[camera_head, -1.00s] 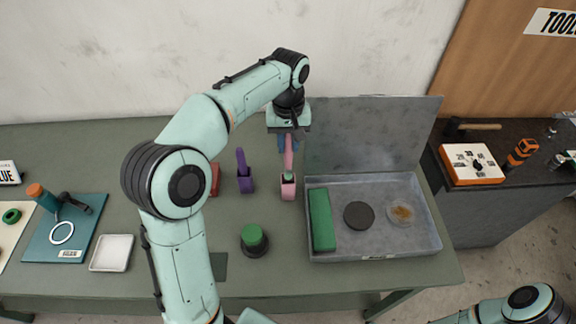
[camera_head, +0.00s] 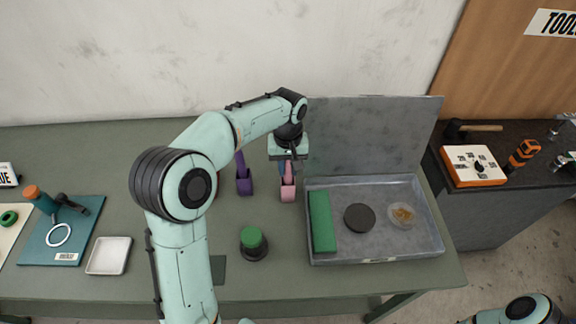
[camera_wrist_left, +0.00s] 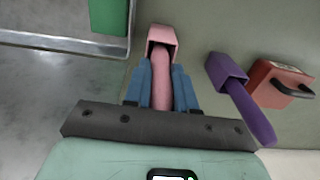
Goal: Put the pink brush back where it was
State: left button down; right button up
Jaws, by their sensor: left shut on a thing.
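The pink brush (camera_head: 288,172) stands upright with its lower end inside the pink holder (camera_head: 288,194) on the green table. Its bristles are hidden in the holder. My left gripper (camera_head: 287,168) is above the holder, shut on the brush handle. In the left wrist view, the blue fingers (camera_wrist_left: 161,88) lie on both sides of the pink handle (camera_wrist_left: 161,76), and the pink holder (camera_wrist_left: 162,36) is just beyond the fingertips. My right gripper is out of view.
A purple brush in a purple holder (camera_head: 244,186) stands close to the left. An open grey metal case (camera_head: 372,252) with its raised lid (camera_head: 375,135) is close to the right. A green-topped jar (camera_head: 252,242) stands in front. A red box (camera_wrist_left: 272,84) is beyond the purple holder.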

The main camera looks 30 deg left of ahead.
pick_arm(q)
jog(key=c, duration=0.9)
grip_release()
jog(key=shift+f, duration=0.15)
jog(key=shift+s, duration=0.1)
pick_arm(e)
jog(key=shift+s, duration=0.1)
pick_arm(q)
jog(key=shift+r, duration=0.25)
jog(key=r+p, duration=0.1)
jog(key=r, duration=0.9)
jog(key=shift+w+r, duration=0.2)
jog(key=shift+r, duration=0.35)
jog(key=shift+s+r, duration=0.25)
jog(key=shift+r, duration=0.2)
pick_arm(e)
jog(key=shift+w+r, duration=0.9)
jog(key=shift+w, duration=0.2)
pick_arm(q)
jog(key=shift+w, duration=0.1)
